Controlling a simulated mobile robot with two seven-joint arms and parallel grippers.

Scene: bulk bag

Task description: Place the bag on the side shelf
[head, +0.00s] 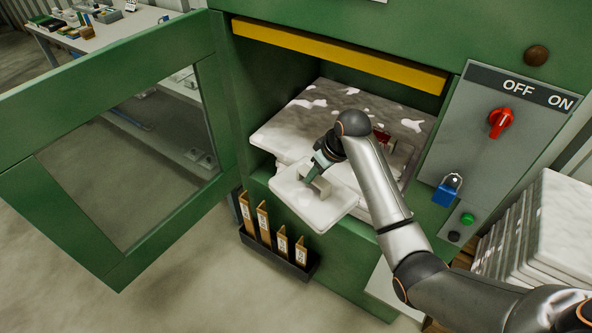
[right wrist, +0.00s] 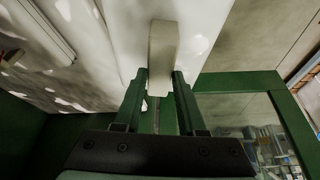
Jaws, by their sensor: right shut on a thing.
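A flat white bag (head: 308,203) with a raised pale handle (head: 321,187) juts out of the front opening of the green machine. My right gripper (head: 314,178) reaches down to it and is shut on the handle. In the right wrist view, the fingers (right wrist: 160,82) sit on either side of the pale handle (right wrist: 162,48), with the white bag (right wrist: 200,28) behind it. Other white, patchy slabs or bags (head: 290,123) lie inside the opening, partly hidden by my arm. A pale ledge (head: 388,288) at the machine's lower right may be the side shelf. My left gripper is not in view.
The green windowed door (head: 100,95) stands wide open at left. A yellow bar (head: 340,55) crosses the top of the opening. A dark rack with brown tagged strips (head: 278,255) hangs below. A switch panel (head: 500,130) and a stack of white bags (head: 535,235) are at right.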

